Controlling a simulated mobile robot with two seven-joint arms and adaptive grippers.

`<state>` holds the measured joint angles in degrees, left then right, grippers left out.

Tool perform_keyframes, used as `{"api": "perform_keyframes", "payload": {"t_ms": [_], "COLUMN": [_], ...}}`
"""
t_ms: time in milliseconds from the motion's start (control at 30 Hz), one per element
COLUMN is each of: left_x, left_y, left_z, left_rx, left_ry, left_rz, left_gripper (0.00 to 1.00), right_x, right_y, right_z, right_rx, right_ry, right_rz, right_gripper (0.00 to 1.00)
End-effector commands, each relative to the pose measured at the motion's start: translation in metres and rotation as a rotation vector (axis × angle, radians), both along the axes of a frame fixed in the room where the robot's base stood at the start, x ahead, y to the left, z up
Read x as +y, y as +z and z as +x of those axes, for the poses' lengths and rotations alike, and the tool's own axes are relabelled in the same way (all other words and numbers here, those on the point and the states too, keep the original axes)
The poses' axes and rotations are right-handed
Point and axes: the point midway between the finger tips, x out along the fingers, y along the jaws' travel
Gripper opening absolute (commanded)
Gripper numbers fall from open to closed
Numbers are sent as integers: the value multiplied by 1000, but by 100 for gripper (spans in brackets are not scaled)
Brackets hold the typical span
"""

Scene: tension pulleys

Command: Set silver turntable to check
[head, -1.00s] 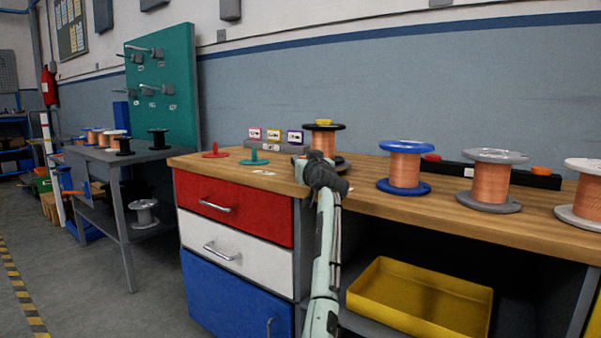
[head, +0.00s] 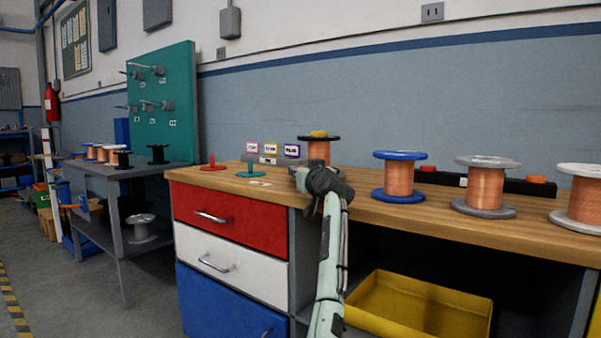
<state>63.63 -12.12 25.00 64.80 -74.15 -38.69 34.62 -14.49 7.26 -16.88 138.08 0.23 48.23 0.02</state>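A silver-grey spool of copper wire (head: 487,187) stands upright on the wooden bench (head: 420,215), between a blue-flanged spool (head: 398,178) and a pale-flanged spool (head: 583,199). I cannot make out a separate silver turntable or a check mark on it. One arm of mine rises from the bottom middle, apparently the right. Its dark gripper (head: 308,179) is over the bench's front edge, in front of a black-flanged spool (head: 318,150) and well left of the silver spool. Its fingers are too small and turned away to read. My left gripper is out of view.
Red (head: 212,163) and teal (head: 251,171) spindle stands sit at the bench's left end, near a rack of small labelled boxes (head: 272,152). A black bar (head: 455,178) lies behind the spools. Below are drawers (head: 232,216) and a yellow tray (head: 420,305).

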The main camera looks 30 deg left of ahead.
Motion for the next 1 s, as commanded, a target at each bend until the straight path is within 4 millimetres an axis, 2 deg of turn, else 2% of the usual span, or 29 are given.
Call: {"api": "perform_keyframes", "payload": {"t_ms": [33,167,433,567,1000], "left_x": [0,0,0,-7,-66], "left_y": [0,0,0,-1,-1], "left_z": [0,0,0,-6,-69], "left_rx": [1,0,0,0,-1], "left_ry": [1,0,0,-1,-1], "left_rz": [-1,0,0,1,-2], "left_gripper": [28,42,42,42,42], "right_x": [0,0,0,0,0], "right_y": [0,0,-1,-1,0], "right_z": [0,0,0,0,0], "right_rx": [0,0,2,2,1], "right_ry": [0,0,1,1,0], "right_rz": [0,0,2,2,1], "right_gripper": [40,40,40,40,40]}}
